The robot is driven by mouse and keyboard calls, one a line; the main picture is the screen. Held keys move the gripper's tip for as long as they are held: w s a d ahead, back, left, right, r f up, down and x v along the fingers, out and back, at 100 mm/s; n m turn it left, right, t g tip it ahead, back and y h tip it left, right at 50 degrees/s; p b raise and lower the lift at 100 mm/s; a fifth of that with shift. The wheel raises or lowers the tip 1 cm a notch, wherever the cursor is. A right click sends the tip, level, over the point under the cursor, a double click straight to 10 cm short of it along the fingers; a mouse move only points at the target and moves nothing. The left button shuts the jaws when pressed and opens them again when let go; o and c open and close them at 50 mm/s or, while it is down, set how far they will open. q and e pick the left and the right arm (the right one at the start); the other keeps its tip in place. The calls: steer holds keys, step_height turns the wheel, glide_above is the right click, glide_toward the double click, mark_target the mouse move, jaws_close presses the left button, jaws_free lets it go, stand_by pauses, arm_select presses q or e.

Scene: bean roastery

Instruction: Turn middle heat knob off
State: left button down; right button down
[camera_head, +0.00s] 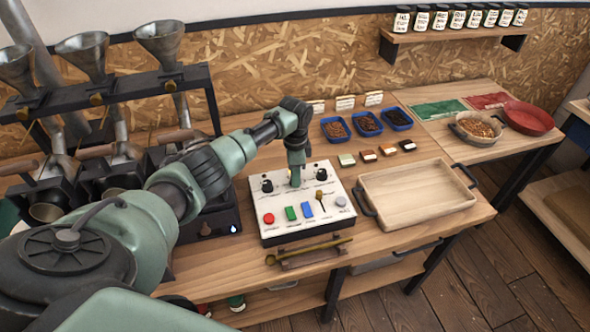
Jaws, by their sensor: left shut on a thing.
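A white control box (330,219) stands on the wooden table with a row of knobs along its back. A black knob at the left (267,185) and one at the right (321,174) show clearly. My left gripper (295,181) reaches down onto the panel between them, shut on the middle heat knob. The gripper hides most of that knob, so its pointer setting cannot be read. My right gripper is not in view.
Several coloured buttons and a small lever (320,199) sit along the panel's front. A wooden tray (415,205) stands to its right, a scoop on a rest (308,251) in front. Blue bean trays (335,129) are behind. Roasters with metal funnels (83,52) stand left.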

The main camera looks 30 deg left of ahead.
arm_select(q)
steer(key=n+p, duration=0.2)
steer(key=n, duration=0.3)
steer(key=shift+n+p, duration=0.3)
steer(key=shift+p, duration=0.1)
steer(key=n+p, duration=0.1)
steer(key=n, duration=0.2)
steer(key=shift+n+p, duration=0.4)
steer(key=shift+n, duration=0.6)
steer(key=c, duration=1)
jaws_free()
